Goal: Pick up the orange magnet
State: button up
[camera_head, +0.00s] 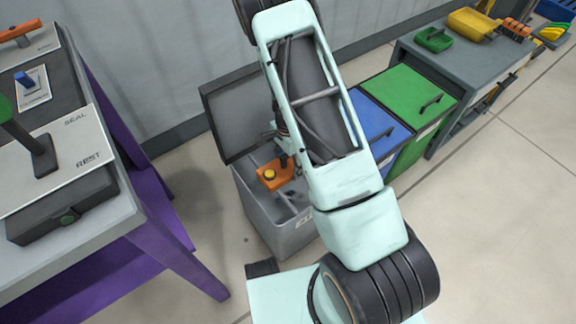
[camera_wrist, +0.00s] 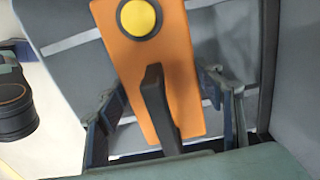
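The orange magnet (camera_wrist: 183,70) is a flat orange plate with a round yellow button and a dark upright handle (camera_wrist: 158,108). It fills the middle of the wrist view. In the head view the magnet (camera_head: 283,178) shows inside the grey bin (camera_head: 293,238), partly hidden by my arm. My gripper (camera_wrist: 165,110) is open, with one finger on each side of the handle in the wrist view and gaps between. Whether either finger touches the plate's edges I cannot tell. In the head view my gripper is mostly hidden behind my arm.
The bin's dark lid (camera_head: 232,112) stands open behind it. Blue (camera_head: 378,118) and green (camera_head: 405,85) lidded bins stand to the right. A purple-legged workbench (camera_head: 150,215) is at the left. The bin walls close in around my gripper.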

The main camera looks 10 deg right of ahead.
jog(key=c, duration=1.2)
jog(key=shift+w, duration=0.1)
jog(key=shift+c, duration=0.5)
jog(key=shift+r, duration=0.15)
